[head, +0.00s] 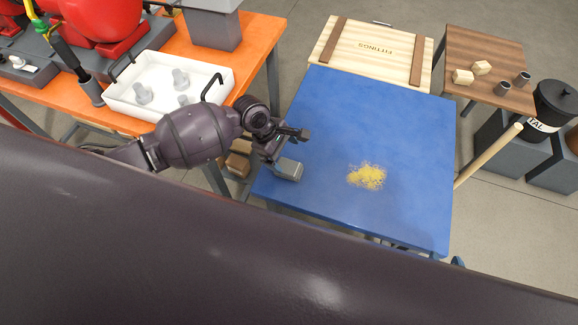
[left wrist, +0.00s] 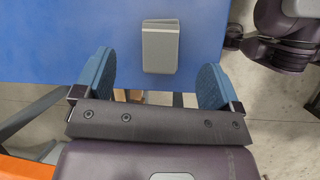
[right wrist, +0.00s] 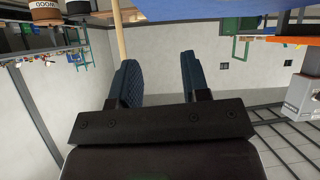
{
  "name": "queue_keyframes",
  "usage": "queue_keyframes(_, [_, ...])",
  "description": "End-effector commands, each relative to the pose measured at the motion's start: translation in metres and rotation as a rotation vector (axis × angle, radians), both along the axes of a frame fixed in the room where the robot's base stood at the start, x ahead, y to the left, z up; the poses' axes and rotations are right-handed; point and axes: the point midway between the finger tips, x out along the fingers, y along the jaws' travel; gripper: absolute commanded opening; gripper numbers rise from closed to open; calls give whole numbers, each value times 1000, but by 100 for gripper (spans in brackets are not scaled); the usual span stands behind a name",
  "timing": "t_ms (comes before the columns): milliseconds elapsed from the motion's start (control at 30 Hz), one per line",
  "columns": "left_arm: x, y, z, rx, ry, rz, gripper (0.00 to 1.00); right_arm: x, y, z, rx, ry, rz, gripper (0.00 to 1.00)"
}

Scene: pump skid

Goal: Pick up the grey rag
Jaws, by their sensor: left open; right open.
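The grey rag (head: 288,170) is a small folded block lying flat near the left edge of the blue table (head: 330,120). In the left wrist view the rag (left wrist: 160,47) lies ahead of the fingers, between their lines and apart from them. My left gripper (head: 287,151) is open and empty, close to the rag at the table's left edge. It also shows in the left wrist view (left wrist: 156,80). My right gripper shows only in the right wrist view (right wrist: 159,78), open and empty, with no rag in sight there.
Yellow crumbs (head: 367,176) lie on the blue table. A wooden fittings crate (head: 372,48) stands behind it. A white tray (head: 215,104) with fittings sits on the orange bench (head: 256,45) at left. A wooden handle (head: 488,155) leans at the table's right. The table between rag and crumbs is clear.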

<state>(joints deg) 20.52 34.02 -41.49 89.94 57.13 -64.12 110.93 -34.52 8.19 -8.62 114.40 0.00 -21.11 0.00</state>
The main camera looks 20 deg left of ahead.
Motion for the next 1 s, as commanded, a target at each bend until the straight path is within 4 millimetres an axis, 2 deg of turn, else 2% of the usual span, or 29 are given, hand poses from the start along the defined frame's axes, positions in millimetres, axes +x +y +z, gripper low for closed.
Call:
queue_keyframes(100, [9,10,13,29,103,91,89,-3,0,2,3,7,-4,43])
queue_keyframes(267, [12,15,15,47,171,154,89,-5,0,0,2,15,-4,43])
queue_keyframes(600, [11,-1,-27,47,179,161,89,-2,0,-8,2,12,-3,43])
queue_keyframes(833, [10,-5,-38,47,176,160,89,4,1,-5,1,-3,2,43])
queue_keyframes(1000, [9,-9,-61,48,177,161,89,4,1,-9,-1,-4,3,43])
